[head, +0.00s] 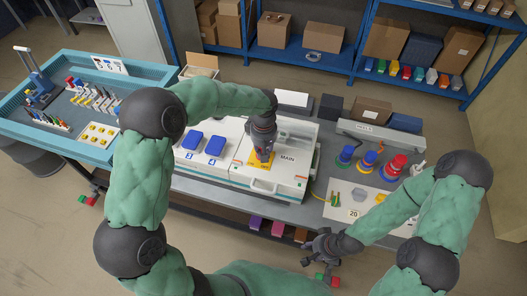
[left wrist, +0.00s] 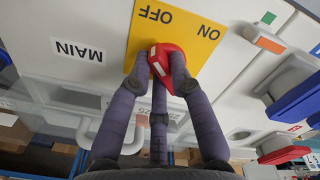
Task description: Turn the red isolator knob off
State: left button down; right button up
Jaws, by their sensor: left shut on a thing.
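The red isolator knob (left wrist: 170,68) sits on a yellow plate (left wrist: 186,22) marked OFF and ON, which appears upside down in the left wrist view. A white stripe runs along the knob; its exact pointing is hard to read. My left gripper (left wrist: 157,84) is shut on the knob, its fingers around it. In the head view my left gripper (head: 262,158) comes down over the yellow plate (head: 258,165), near the MAIN label (head: 287,160), and hides the knob. My right gripper (head: 318,259) is open and empty in front of the bench edge.
Blue socket covers (head: 215,146) stand left of the plate on the white box. Colored ring stacks (head: 395,165) and a board marked 20 (head: 353,213) lie to the right. A teal tray table (head: 75,145) is at the left. Blue shelves with boxes stand behind.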

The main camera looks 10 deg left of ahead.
dwell(0.4)
pick_arm(q)
jog(key=c, duration=1.1)
grip_release()
notch_tip(320, 180, up, 12)
jog(key=shift+r, duration=0.1)
